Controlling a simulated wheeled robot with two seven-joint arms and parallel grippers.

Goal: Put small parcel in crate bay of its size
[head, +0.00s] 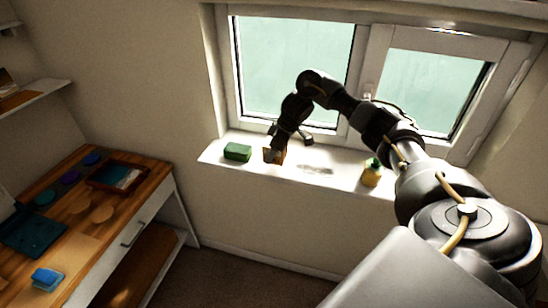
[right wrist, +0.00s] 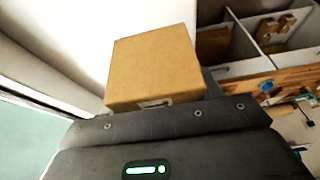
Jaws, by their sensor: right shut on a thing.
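The small parcel (right wrist: 155,68), a plain brown cardboard box with a small pale label, fills the middle of the right wrist view. My right gripper (head: 274,154) is shut on it over the white windowsill (head: 215,152). In the head view only a small brown part of the parcel (head: 281,157) shows beside the dark fingers. I cannot tell whether the parcel touches the sill. A crate (right wrist: 232,68) with pale dividers and brown boxes inside shows at the upper right of the right wrist view. My left gripper is not in view.
The wooden desk (head: 130,206) at left holds a dark tray (head: 95,180), coloured discs and a blue block (head: 47,277). Open floor lies between desk and window wall.

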